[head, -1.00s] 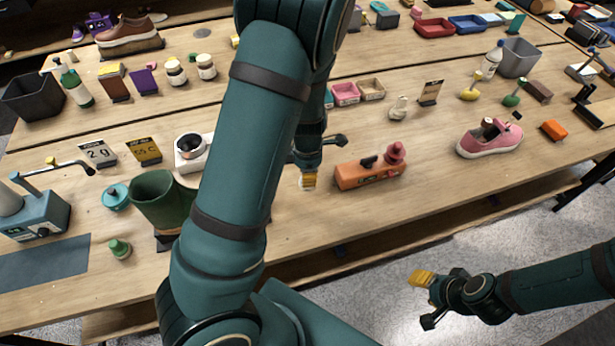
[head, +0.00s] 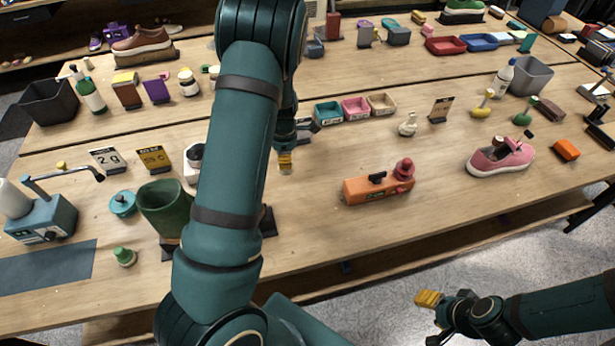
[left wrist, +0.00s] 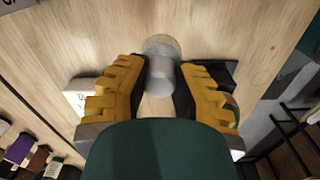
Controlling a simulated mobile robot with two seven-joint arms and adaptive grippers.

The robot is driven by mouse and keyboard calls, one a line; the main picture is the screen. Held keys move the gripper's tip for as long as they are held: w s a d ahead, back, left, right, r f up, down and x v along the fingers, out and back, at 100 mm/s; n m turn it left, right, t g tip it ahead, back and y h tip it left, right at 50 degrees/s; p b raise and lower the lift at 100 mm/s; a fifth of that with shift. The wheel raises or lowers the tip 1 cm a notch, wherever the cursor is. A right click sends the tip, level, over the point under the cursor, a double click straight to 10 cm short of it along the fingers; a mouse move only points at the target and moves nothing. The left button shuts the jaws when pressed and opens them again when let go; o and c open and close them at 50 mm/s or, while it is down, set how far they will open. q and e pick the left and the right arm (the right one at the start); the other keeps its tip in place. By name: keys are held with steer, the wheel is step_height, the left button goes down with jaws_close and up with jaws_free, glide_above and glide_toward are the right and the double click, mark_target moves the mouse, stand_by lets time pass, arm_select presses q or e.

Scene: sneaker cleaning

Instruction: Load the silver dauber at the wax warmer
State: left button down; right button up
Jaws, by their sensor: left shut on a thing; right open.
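My left gripper (head: 285,163) hangs above the middle of the table, largely hidden by my left arm in the head view. In the left wrist view its yellow fingers (left wrist: 160,97) are shut on a silver cylinder, which looks like the silver dauber (left wrist: 160,72), with bare wood beyond it. I cannot see the dauber in the head view. A white device with a round pot, likely the wax warmer (head: 194,163), stands beside the 55 C card (head: 153,158), mostly hidden behind my left arm. My right gripper (head: 429,299) is open and empty, off the table's front edge.
An orange device with a red knob (head: 378,184) and a pink sneaker (head: 500,156) are to the right. Small trays (head: 355,107) lie behind.

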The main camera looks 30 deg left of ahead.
arm_select(q)
steer(key=s+a+r, duration=0.1)
steer(key=s+a, duration=0.2)
steer(key=a, duration=0.6)
steer(key=s+a+r, duration=0.1)
steer(key=s+a, duration=0.2)
steer(key=a, duration=0.7)
steer(key=s+a+r, duration=0.1)
steer(key=s+a, duration=0.2)
steer(key=a, duration=0.6)
steer(key=shift+f+b, duration=2.2)
steer(key=shift+f, duration=0.7)
steer(key=shift+f+b, duration=0.35)
steer(key=shift+f, duration=0.2)
step_height(320, 180, up, 7)
steer(key=p, duration=0.4)
